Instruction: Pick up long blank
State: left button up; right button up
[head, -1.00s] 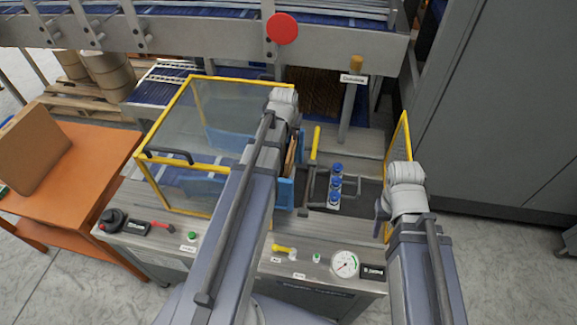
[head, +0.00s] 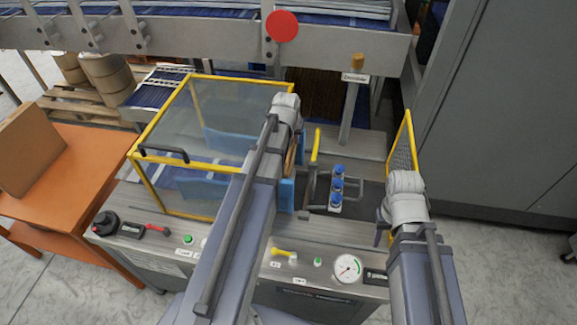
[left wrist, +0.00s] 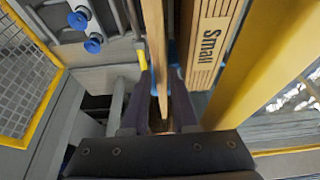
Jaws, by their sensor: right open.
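In the left wrist view a thin brown cardboard blank (left wrist: 155,40) stands on edge, running down between the fingers of my left gripper (left wrist: 160,112). Whether the fingers press on it is unclear. A wider cardboard piece marked "Small" (left wrist: 210,45) stands just right of it. In the head view the blanks show only as a brown sliver (head: 291,158) by a blue holder (head: 286,196), mostly hidden by my left arm. My right gripper (head: 382,225) is open and empty, near the yellow-framed mesh guard. I cannot tell which blank is the long one.
A yellow-framed clear guard (head: 190,77) stands left of my left arm. A yellow-framed mesh panel (head: 404,140) is at the right. A control panel with a gauge (head: 348,268) lies in front. An orange table (head: 85,170) holds a box.

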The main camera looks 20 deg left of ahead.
pick_arm(q)
jog(key=shift+f, duration=0.15)
grip_shut()
dwell(1.3)
